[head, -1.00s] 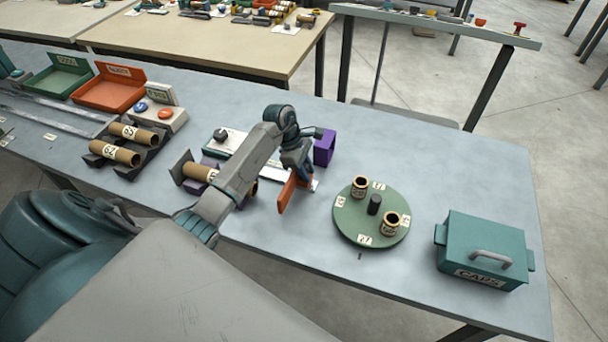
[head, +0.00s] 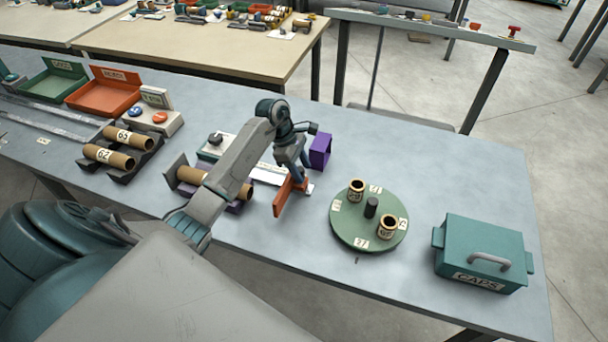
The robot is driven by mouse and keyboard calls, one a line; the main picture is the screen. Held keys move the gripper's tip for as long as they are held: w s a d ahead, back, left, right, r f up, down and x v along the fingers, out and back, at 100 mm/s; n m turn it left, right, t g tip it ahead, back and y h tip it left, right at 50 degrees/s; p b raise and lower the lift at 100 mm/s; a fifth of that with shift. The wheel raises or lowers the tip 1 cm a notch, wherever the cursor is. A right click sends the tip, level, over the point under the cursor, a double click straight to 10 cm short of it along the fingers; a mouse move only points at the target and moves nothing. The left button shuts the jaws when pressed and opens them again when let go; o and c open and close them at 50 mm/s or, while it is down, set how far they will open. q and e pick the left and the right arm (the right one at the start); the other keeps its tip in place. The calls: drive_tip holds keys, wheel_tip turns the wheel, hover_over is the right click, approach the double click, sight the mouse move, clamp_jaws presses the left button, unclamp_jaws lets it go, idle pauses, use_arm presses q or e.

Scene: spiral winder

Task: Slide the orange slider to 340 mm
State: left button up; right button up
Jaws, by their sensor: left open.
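The orange slider (head: 284,197) is an upright orange plate at the right end of the white scale strip (head: 266,176). My left gripper (head: 301,176) is right at the slider's far end, its fingers down around or beside it; I cannot tell whether they touch it. The gripper is open. A cardboard tube (head: 191,175) lies in the cradle left of the slider, partly hidden behind my left arm. The scale markings are too small to read. My right gripper is not in view.
A purple block (head: 320,151) stands just behind the gripper. A green turntable (head: 345,229) with two small cups is to the right, then a teal CAPS box (head: 485,238). A rack with tubes (head: 109,157) stands left.

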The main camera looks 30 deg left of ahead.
use_arm(q)
drive_tip(key=b+v, duration=0.2)
drive_tip(key=v, duration=0.5)
drive_tip(key=shift+r, duration=0.2)
drive_tip(key=shift+a+r, duration=0.15)
drive_tip(key=shift+r, duration=0.2)
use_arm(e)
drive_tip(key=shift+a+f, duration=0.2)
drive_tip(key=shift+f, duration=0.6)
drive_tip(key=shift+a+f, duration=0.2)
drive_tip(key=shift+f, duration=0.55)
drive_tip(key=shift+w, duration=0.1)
